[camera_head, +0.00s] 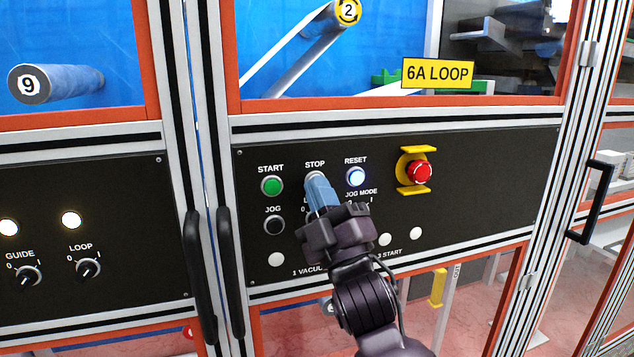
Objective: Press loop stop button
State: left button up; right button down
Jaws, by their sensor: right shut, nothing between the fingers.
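The stop button (315,175) sits under the STOP label on the black control panel (490,200), below the yellow 6A LOOP sign (438,74). Only its upper rim shows; my right gripper hides the rest. My right gripper (317,183) is shut and empty, with its blue fingertips over the button. I cannot tell whether they touch it or how far in it is. My left gripper is not in view.
A green start button (272,186) is left of the fingertips, and a lit reset button (355,177) is right. A black jog button (273,226) is lower left. A red emergency stop (419,172) with a yellow guard is further right. Black door handles (230,272) stick out at left.

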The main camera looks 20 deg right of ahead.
jog(key=shift+s, duration=0.7)
jog(key=s+p, duration=0.1)
jog(key=s, duration=0.4)
jog(key=shift+d, duration=0.1)
dwell(0.5)
jog(key=shift+h, duration=0.3)
